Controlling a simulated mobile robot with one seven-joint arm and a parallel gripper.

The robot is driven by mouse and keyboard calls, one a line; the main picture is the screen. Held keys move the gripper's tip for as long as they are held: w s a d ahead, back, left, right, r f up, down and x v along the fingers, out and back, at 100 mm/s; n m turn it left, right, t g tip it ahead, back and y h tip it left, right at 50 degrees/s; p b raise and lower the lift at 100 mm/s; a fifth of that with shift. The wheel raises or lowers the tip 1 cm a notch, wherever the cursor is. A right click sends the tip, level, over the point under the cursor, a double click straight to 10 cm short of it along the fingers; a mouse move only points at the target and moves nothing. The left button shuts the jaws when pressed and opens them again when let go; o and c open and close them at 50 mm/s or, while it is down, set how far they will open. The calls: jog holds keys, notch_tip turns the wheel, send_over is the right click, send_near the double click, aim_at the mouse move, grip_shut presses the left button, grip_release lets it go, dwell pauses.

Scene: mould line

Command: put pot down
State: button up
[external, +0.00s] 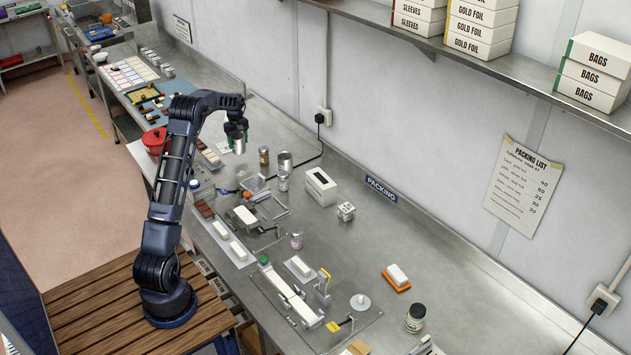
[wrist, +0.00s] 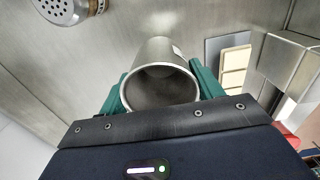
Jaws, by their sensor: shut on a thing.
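The pot (external: 239,145) is a small silvery metal cylinder. My gripper (external: 237,132) is shut on it, and in the external view the pot hangs below the fingers, seemingly above the steel bench (external: 340,240). In the wrist view the pot (wrist: 160,78) sits between the green fingers of my gripper (wrist: 160,90), with its round opening facing the camera. I cannot tell how far its base is from the bench.
A shaker with a perforated lid (wrist: 68,10) shows in the wrist view. A red pot (external: 155,140) is at left. The bench's right-hand middle is fairly clear.

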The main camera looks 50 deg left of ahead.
aim_at(239, 148)
jog(key=shift+f, duration=2.3)
jog(key=shift+f, duration=0.1)
jog(key=o, duration=1.1)
notch_tip(239, 148, up, 12)
jog(key=shift+r, duration=0.15)
